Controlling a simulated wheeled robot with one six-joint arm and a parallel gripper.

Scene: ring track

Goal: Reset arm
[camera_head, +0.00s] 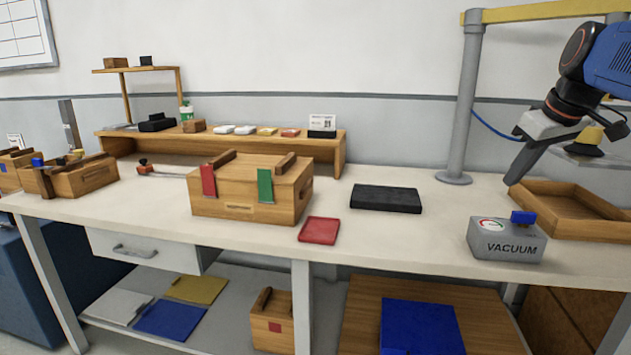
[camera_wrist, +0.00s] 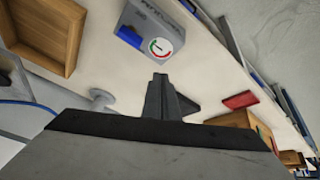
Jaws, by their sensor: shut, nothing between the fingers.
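My gripper (camera_head: 512,180) is at the right in the head view, at the end of my blue and black arm. Its dark fingers slant down to the left, above or beside the left end of an open wooden tray; I cannot tell the exact gap. In the wrist view my gripper (camera_wrist: 160,76) shows its fingers together with nothing between them. The grey VACUUM box (camera_head: 505,240) with a blue switch stands in front of the tray; it also shows in the wrist view (camera_wrist: 172,24).
The open wooden tray (camera_head: 610,228) lies on the right of the white table. A grey post (camera_head: 463,100) stands behind. A black slab (camera_head: 386,198), a red tray (camera_head: 319,231) and a wooden box (camera_head: 222,208) with red and green strips are further left. Bare table lies between them.

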